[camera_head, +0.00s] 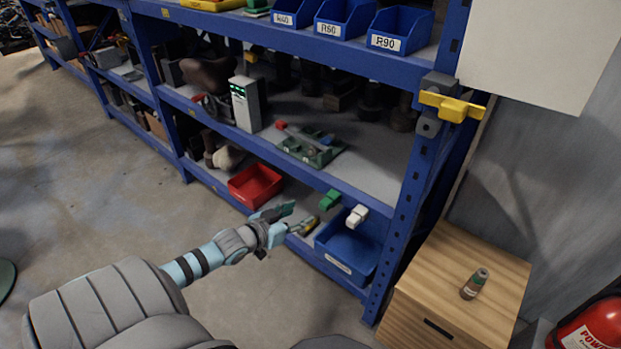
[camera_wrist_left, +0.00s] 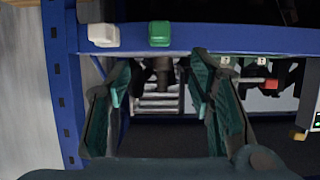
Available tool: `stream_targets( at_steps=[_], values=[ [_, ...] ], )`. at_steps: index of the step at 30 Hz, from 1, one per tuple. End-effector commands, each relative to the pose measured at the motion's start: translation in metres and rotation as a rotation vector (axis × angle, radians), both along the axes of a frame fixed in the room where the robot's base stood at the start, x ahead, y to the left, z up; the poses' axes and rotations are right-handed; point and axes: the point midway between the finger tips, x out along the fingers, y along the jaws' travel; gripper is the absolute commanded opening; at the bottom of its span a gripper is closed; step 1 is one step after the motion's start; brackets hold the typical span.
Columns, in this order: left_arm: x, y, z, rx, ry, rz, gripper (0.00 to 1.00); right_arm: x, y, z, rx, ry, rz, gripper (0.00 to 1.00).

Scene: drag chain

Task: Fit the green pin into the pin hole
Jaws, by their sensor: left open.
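A green block (camera_head: 330,199) and a white block (camera_head: 356,216) sit on the front beam of the middle shelf. The wrist view also shows the green block (camera_wrist_left: 159,33) and the white block (camera_wrist_left: 103,35) along the blue beam. I cannot tell whether the green block is the pin. A green fixture (camera_head: 322,157) with red and blue parts lies on the middle shelf; no pin hole can be made out. My left gripper (camera_head: 280,222) is open, empty and in front of the rack, left of the green block. Its spread teal fingers (camera_wrist_left: 160,82) frame the wrist view. My right gripper is out of view.
A red bin (camera_head: 255,186) and a blue bin (camera_head: 349,252) stand on the lower shelf. A white box with green lights (camera_head: 246,104) stands left of the fixture. The rack's blue upright (camera_head: 410,185) and a wooden cabinet (camera_head: 470,262) are at right.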

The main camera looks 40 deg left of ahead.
Motion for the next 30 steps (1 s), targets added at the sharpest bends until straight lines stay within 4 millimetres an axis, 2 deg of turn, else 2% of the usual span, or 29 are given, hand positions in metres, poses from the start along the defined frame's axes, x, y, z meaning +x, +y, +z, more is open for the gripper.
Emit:
stream_targets(
  at_steps=[1, 5, 8, 12, 18, 25, 30],
  values=[
    [0.009, 0.0, -0.013, -0.001, -0.005, -0.002, 0.48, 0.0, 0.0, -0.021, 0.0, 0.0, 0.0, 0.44],
    [0.041, 0.0, -0.03, -0.001, -0.006, -0.003, 0.48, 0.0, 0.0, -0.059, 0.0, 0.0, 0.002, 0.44],
    [0.068, 0.0, -0.04, -0.003, -0.005, -0.002, 0.48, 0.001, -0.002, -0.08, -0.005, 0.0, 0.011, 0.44],
    [0.098, 0.001, -0.049, -0.001, -0.002, -0.002, 0.48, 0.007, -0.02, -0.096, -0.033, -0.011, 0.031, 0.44],
    [0.117, 0.002, -0.052, 0.001, 0.001, -0.003, 0.48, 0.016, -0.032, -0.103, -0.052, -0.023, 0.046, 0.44],
    [0.117, 0.002, -0.051, 0.002, 0.002, -0.003, 0.48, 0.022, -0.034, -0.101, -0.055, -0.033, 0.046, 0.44],
    [0.117, 0.002, -0.051, 0.002, 0.002, -0.003, 0.23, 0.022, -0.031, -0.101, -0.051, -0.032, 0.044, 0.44]
  ],
)
